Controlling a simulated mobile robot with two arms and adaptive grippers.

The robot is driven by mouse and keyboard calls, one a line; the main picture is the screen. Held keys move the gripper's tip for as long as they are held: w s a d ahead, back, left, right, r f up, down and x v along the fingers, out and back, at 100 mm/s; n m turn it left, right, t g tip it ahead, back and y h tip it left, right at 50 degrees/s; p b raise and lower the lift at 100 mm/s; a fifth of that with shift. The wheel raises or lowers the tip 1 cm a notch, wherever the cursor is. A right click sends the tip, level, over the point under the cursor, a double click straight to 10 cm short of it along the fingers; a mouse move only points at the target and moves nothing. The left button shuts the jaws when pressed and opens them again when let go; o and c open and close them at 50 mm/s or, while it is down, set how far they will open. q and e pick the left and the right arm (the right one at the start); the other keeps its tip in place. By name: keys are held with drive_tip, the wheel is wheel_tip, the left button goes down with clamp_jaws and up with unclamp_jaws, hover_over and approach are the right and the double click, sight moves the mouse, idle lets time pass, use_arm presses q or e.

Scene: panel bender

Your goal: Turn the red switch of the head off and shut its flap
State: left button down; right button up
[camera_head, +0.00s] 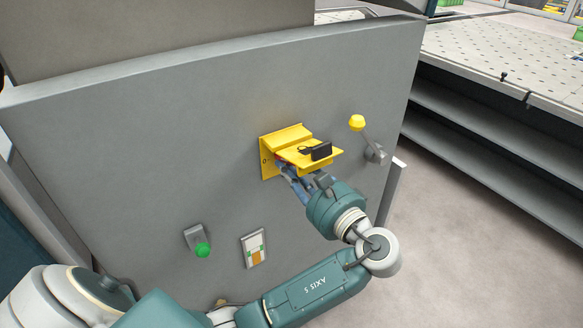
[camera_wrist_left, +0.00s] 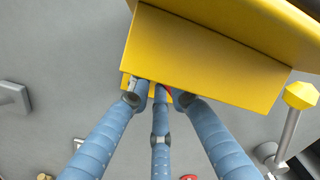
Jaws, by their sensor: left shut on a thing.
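The yellow switch box (camera_head: 266,165) is on the upright grey panel, with its yellow flap (camera_head: 333,153) raised and standing out from the panel. A black piece (camera_head: 321,151) sits on the flap. My left gripper (camera_head: 284,169) reaches in under the flap, its blue fingers shut on the red switch (camera_head: 277,157), which is mostly hidden. In the left wrist view, the flap (camera_wrist_left: 205,58) hangs over the fingertips and a sliver of the red switch (camera_wrist_left: 168,90) shows between them. The switch's exact angle cannot be told. My right gripper is not in view.
A lever with a yellow knob (camera_head: 357,123) stands out to the right of the flap, close to my left wrist. A perforated table (camera_head: 500,62) stands at the right.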

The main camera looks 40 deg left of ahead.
use_arm(q)
drive_tip(key=shift+d+f+n+b, duration=0.1)
drive_tip(key=shift+f+n+b, duration=0.1)
drive_tip(key=shift+n+b, duration=1.6)
drive_tip(key=shift+f+n+b, duration=0.2)
drive_tip(key=shift+n+b, duration=1.1)
drive_tip(key=shift+n, duration=0.9)
drive_tip(key=c, duration=1.6)
unclamp_jaws()
drive_tip(key=shift+r, duration=0.15)
